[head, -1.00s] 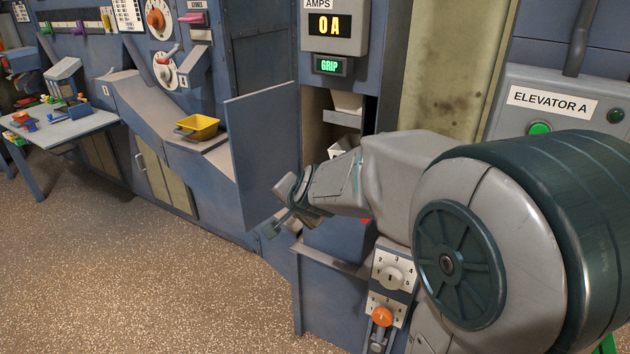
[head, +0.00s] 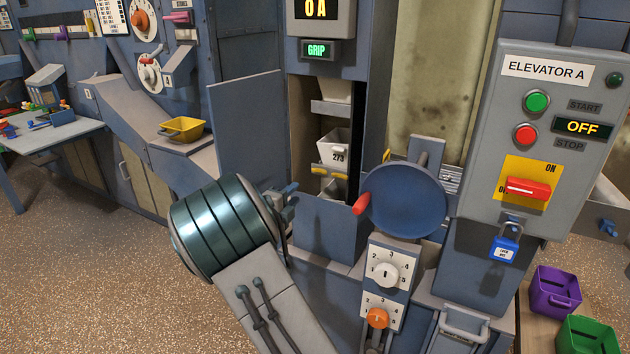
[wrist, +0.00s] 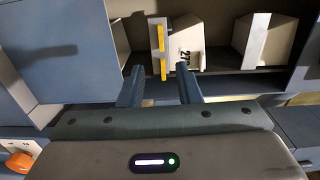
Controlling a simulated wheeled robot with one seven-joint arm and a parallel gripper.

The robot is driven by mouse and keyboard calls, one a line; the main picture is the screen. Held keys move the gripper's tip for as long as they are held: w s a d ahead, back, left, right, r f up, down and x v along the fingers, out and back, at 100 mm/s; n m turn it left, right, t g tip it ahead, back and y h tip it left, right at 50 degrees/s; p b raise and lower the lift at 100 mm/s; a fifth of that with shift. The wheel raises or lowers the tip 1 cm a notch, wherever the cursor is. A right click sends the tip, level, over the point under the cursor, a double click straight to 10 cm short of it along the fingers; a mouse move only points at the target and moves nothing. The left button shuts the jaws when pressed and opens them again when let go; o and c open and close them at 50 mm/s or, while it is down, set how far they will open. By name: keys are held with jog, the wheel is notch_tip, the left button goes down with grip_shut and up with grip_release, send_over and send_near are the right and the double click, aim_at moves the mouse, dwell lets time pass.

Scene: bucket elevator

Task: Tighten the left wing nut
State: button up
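A pale bucket marked 273 (head: 335,146) stands in the open elevator shaft, with yellow parts (head: 331,169) along its lower edge. In the wrist view the bucket (wrist: 186,45) appears turned sideways, and a yellow strip (wrist: 161,50) runs along its edge. I cannot make out the left wing nut as a separate shape. My gripper (head: 291,192) is left of the shaft opening in the head view, partly hidden by my arm. In the wrist view my gripper (wrist: 160,78) has its two fingers apart with nothing between the tips; the yellow strip lies beyond them.
A blue handwheel (head: 405,203) with a red handle (head: 361,204) stands right of the shaft. A blue door panel (head: 248,135) stands open at its left. The control box shows OFF (head: 582,127), with a blue padlock (head: 504,248) below. A yellow bin (head: 183,130) sits left.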

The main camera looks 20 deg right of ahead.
aim_at(318, 172)
jog(key=p+x, duration=0.2)
jog(key=x, duration=1.1)
jog(key=shift+w+d, duration=0.2)
jog(key=shift+d, duration=0.2)
grip_shut()
